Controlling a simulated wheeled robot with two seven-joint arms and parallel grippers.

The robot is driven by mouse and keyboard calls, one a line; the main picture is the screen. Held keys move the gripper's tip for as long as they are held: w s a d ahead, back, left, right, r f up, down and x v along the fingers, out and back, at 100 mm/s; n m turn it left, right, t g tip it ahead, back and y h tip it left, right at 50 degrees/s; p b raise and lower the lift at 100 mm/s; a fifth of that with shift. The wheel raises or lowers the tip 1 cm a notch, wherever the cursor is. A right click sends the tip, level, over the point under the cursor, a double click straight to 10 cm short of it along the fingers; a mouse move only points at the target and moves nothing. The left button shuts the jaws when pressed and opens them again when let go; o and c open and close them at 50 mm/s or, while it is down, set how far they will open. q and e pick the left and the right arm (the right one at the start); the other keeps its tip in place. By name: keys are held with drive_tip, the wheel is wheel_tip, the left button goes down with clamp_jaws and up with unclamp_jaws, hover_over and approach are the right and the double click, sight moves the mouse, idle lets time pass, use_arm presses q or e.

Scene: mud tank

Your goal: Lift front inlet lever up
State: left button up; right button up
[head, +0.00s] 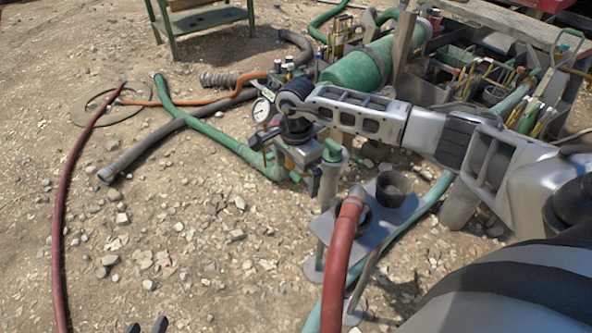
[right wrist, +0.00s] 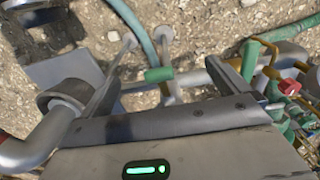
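My right gripper (head: 292,168) points down beside a grey upright post with a green fitting (head: 332,151) on top. In the right wrist view, its two fingers (right wrist: 168,80) are spread wide, and the green fitting (right wrist: 159,75) shows between them with nothing gripped. I cannot tell for certain whether this fitting is the front inlet lever. A green pipe (head: 231,146) runs toward the gripper, which partly hides its end. Two dark tips of my left gripper (head: 147,327) show apart at the bottom edge, away from the fittings.
A grey stand (head: 388,220) with a red hose (head: 339,262) is close in front of the post. A pressure gauge (head: 261,109), a green cylinder (head: 358,68) and cluttered valves lie behind. A dark red hose (head: 60,220) lies at left. Open gravel fills the lower left.

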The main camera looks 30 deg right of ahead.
drive_tip(key=shift+r, duration=0.1)
drive_tip(key=shift+r+p, duration=2.8)
drive_tip(key=shift+r, duration=1.1)
